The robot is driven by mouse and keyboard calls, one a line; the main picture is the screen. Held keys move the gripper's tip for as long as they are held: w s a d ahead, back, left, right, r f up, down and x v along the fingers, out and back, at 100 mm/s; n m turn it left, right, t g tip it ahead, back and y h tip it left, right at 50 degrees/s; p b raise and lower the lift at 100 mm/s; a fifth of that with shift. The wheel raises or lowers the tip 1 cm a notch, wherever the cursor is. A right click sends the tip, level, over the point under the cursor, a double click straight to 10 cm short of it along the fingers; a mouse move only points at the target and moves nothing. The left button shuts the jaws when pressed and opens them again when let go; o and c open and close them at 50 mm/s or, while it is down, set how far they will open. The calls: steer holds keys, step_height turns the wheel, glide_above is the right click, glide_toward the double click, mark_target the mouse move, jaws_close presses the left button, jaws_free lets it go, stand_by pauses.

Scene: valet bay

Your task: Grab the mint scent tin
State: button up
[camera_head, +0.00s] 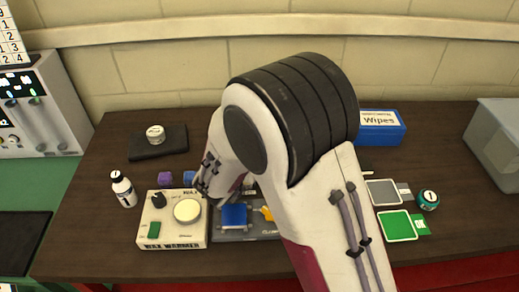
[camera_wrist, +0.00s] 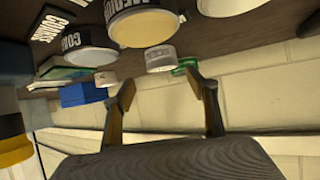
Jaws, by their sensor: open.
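A small teal-green round tin with a white top marked 1 (camera_head: 428,200) stands at the right of the table in the head view. Its name cannot be read, so I cannot tell for sure that it is the mint scent tin. A pale tin (camera_head: 155,134) sits on a black pad at the back left. My gripper (camera_wrist: 162,84) is open in the wrist view, with nothing between its fingers. A small white labelled tin (camera_wrist: 161,58) and a small green thing (camera_wrist: 186,66) lie beyond the fingertips. In the head view my arm hides the gripper and the middle of the table.
A wax warmer (camera_head: 172,232) stands at the front left, with a white bottle (camera_head: 123,189) beside it. Purple (camera_head: 165,180) and blue blocks lie behind it. A blue Wipes box (camera_head: 381,128) stands at the back. A green card (camera_head: 398,226) lies front right; a clear bin (camera_head: 497,142) is far right.

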steer(key=shift+w+f, duration=0.1)
steer(key=shift+w, duration=0.05)
steer(key=shift+w+d+f, duration=0.15)
steer(key=shift+w+f, duration=0.5)
steer(key=shift+w, duration=0.05)
steer(key=shift+x, duration=1.5)
steer(key=c, duration=1.2)
